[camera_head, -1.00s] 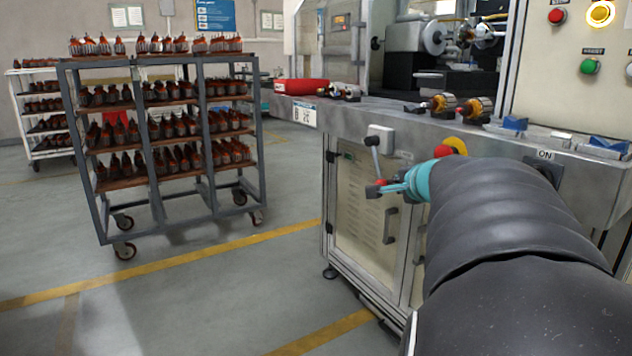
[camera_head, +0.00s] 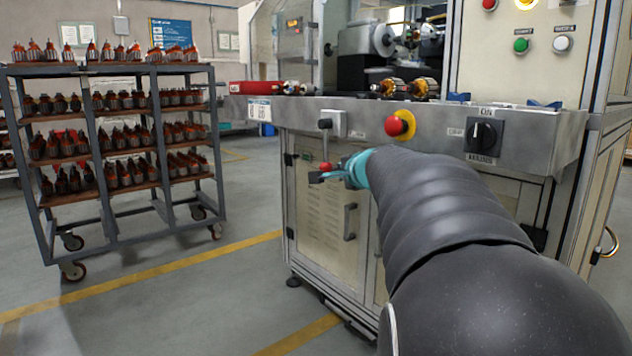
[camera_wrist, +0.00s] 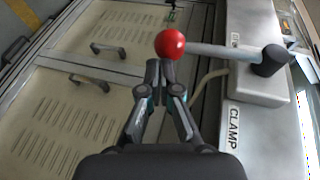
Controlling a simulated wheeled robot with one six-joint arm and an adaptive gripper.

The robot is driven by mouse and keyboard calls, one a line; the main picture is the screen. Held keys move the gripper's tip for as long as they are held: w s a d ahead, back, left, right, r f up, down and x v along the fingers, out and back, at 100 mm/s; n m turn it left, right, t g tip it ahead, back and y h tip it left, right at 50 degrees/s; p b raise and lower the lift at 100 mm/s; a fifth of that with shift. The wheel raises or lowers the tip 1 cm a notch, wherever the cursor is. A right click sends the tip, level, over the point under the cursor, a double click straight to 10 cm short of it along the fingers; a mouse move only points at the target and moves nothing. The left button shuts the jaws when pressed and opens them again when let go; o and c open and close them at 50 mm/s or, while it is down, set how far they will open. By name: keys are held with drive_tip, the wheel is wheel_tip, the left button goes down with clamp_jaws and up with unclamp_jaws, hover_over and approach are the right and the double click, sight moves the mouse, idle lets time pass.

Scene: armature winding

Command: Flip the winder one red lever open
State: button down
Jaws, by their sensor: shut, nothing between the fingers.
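The lever has a red ball (camera_wrist: 170,44) on a metal rod. The rod joins a dark pivot on a pale box (camera_wrist: 253,50) marked CLAMP, on the machine's front. In the head view the box (camera_head: 341,123) sits under the worktop edge; the rod hangs down with the red ball (camera_head: 326,167) at its lower end. My gripper (camera_wrist: 161,70) is shut and empty, its fingertips right beside the ball. Whether they touch it I cannot tell. In the head view my gripper (camera_head: 322,177) is at the ball, partly hidden by my arm.
A red emergency button (camera_head: 398,126) and a black rotary switch (camera_head: 484,136) are right of the lever. Cabinet doors (camera_head: 325,205) with handles lie below. A trolley (camera_head: 95,190) full of armatures stands at left. The floor between trolley and machine is clear.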

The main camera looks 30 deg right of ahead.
sight(326, 171)
drive_tip(key=w, duration=0.1)
drive_tip(key=w+f, duration=0.1)
drive_tip(key=w+b, duration=0.1)
drive_tip(key=shift+w+a+f, duration=0.2)
drive_tip(key=shift+w+a, duration=0.05)
drive_tip(key=shift+a, duration=0.1)
drive_tip(key=shift+w+a, duration=0.1)
drive_tip(key=shift+w, duration=1.2)
